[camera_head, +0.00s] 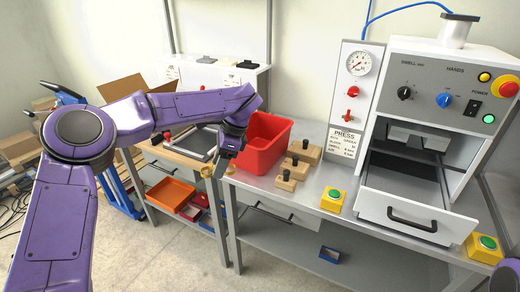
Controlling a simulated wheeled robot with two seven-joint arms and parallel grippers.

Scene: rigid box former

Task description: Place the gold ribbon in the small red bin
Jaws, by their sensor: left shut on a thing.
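My left gripper (221,164) reaches in on the purple arm and points down at the left end of the metal bench, shut on the gold ribbon (206,172). The ribbon is small and gold. It shows at the left of the dark fingers, and another gold patch shows just right of them; the fingers hide the part between. The small red bin (262,158) stands upright on the bench, just right of the gripper and partly behind it. The ribbon is outside the bin. My right gripper is not in view.
Wooden blocks with black knobs (300,160) sit right of the bin. A press machine (412,150) with an open drawer stands farther right, beside a yellow button box (332,200). An orange tray (170,194) lies on a lower shelf at left.

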